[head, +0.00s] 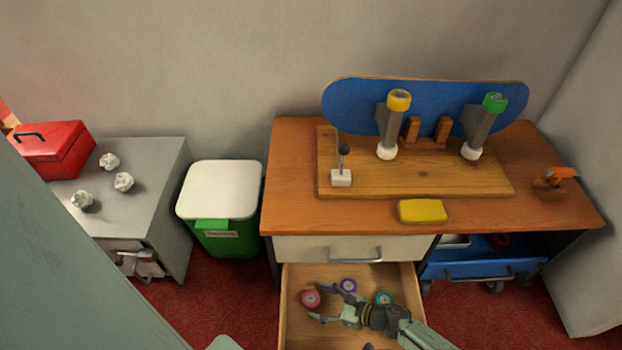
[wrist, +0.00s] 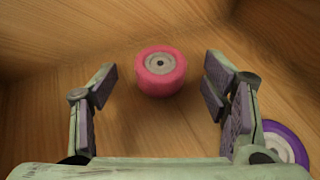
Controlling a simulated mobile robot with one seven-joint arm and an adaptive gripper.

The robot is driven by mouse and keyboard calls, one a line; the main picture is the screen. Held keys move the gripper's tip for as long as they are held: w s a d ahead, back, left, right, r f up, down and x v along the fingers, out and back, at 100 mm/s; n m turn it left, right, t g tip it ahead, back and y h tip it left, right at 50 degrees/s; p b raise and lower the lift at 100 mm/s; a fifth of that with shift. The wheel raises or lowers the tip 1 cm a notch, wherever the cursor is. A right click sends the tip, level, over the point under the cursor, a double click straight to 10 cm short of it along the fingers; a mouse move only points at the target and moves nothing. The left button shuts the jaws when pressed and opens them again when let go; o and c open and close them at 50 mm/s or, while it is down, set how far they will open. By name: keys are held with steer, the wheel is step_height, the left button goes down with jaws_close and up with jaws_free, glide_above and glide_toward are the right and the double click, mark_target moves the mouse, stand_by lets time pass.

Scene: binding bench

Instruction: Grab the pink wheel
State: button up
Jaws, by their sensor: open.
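The pink wheel (head: 311,298) lies in the open wooden drawer, near its left wall. In the wrist view the pink wheel (wrist: 161,71) has a pale hub and sits ahead of my gripper, roughly centred between the fingers and a little beyond their tips. My gripper (head: 318,304) is inside the drawer, pointing left at the wheel. In the wrist view my gripper (wrist: 160,88) is open with nothing between its pads.
A purple wheel (head: 348,285) and a teal wheel (head: 384,298) lie in the same drawer (head: 292,325). The purple wheel (wrist: 284,146) is close outside my right finger. Drawer walls surround the wheels. The workbench (head: 290,190) with a skateboard (head: 350,100) stands above.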

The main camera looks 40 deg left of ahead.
mark_target(311, 300)
steer(key=shift+x, duration=1.1)
steer(key=shift+c, duration=0.5)
steer(key=c, duration=1.1)
steer(key=shift+c, duration=0.2)
